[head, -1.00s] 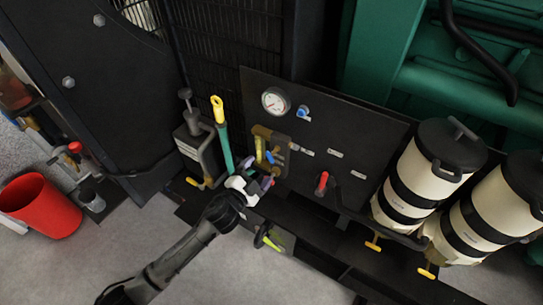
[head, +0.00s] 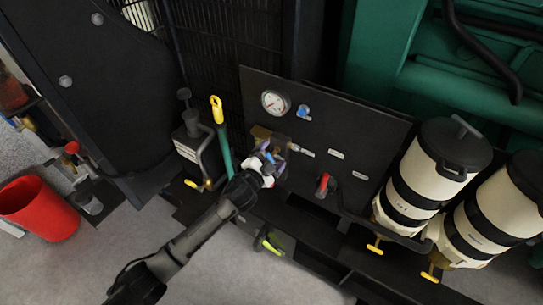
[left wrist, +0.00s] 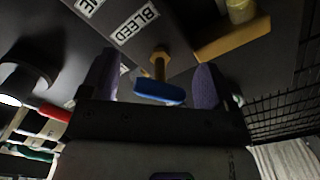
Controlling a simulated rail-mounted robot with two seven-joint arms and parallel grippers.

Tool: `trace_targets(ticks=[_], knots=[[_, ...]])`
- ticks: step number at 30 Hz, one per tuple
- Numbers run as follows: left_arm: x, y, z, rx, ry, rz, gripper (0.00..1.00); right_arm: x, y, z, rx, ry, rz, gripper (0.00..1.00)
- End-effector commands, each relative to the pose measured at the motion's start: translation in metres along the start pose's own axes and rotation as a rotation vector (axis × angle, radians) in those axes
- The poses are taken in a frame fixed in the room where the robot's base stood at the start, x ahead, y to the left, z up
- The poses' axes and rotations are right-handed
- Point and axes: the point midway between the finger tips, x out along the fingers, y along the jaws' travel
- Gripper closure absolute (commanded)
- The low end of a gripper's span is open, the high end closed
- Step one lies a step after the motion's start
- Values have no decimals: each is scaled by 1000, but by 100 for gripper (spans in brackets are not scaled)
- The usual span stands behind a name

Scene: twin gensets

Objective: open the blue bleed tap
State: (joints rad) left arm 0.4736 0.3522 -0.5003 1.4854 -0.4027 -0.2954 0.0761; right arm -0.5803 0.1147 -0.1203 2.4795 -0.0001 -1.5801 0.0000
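The blue bleed tap (left wrist: 160,92) shows in the left wrist view as a blue lever on a brass stem (left wrist: 160,62), beside a label reading BLEED (left wrist: 134,22). My left gripper (left wrist: 156,84) is open, with one purple finger on each side of the blue lever. A gap shows between the lever and each finger. In the head view my left gripper (head: 275,158) is at the brass fitting on the black panel and largely hides the tap. My right gripper is not in view.
The black panel (head: 350,135) carries a gauge (head: 275,103), a blue knob (head: 304,112) and a red-handled valve (head: 323,185). A yellow-topped green handle (head: 221,135) stands left of the fitting. Cream canisters (head: 425,180) stand at right, a red bucket (head: 40,208) at left.

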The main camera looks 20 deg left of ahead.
Motion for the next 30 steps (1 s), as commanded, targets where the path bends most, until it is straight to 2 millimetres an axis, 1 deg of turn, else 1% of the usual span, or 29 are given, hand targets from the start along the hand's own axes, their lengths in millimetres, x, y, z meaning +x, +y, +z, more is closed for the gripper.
trace_targets(ticks=[1,12,14,21,27,28,30], knots=[[0,0,0,0,0,0,23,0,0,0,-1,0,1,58],[0,0,0,0,0,0,59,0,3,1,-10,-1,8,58],[0,0,0,0,0,0,63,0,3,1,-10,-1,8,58],[-1,0,-1,60,-1,2,63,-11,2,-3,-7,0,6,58],[0,1,0,63,0,1,63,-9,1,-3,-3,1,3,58],[0,1,0,63,0,1,39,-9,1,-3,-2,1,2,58],[0,1,0,63,0,1,32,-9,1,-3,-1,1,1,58]])
